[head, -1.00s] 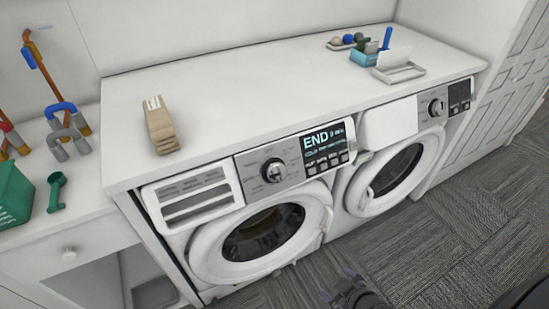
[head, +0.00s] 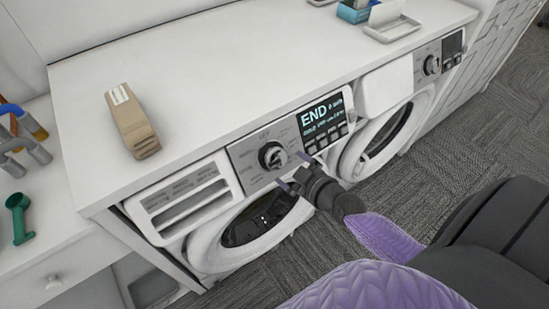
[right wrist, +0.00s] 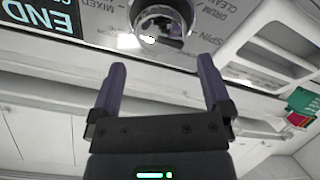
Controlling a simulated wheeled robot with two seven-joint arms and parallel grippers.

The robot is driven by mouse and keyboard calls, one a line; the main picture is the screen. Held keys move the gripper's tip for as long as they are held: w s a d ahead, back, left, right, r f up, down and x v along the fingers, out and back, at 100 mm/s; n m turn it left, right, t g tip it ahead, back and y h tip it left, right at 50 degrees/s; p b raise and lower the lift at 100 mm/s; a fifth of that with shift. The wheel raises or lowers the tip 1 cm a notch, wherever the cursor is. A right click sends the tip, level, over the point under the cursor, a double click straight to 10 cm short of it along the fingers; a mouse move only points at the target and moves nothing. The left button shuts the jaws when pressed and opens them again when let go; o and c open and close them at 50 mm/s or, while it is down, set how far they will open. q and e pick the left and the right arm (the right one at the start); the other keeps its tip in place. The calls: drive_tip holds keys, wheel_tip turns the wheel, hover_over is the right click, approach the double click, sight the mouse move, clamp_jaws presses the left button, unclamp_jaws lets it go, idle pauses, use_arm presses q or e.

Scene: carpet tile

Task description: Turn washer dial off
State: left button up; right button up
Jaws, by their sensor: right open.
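The washer dial (head: 272,156) is a round silver and black knob on the grey control panel of the left machine. The display (head: 322,120) beside it reads "END". My right gripper (head: 291,171) is open and empty, just below and in front of the dial in the head view. In the right wrist view the dial (right wrist: 163,20) lies beyond the two purple fingertips, between their lines and apart from them. The washer door (head: 262,222) below is partly hidden by my right gripper. My left gripper is not in view.
A second machine (head: 392,130) stands to the right. The white countertop (head: 220,80) above carries a beige packet (head: 132,125) at left and a white tray (head: 392,30) at the back right. A green scoop (head: 19,218) lies on the left surface.

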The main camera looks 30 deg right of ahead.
sight(278, 160)
drive_tip(key=b+x, duration=0.1)
drive_tip(key=x, duration=0.4)
drive_tip(key=shift+f, duration=0.2)
drive_tip(key=shift+w+b, duration=0.3)
drive_tip(key=shift+w, duration=0.05)
drive_tip(key=shift+w+a+f, duration=0.1)
drive_tip(key=shift+w, duration=0.15)
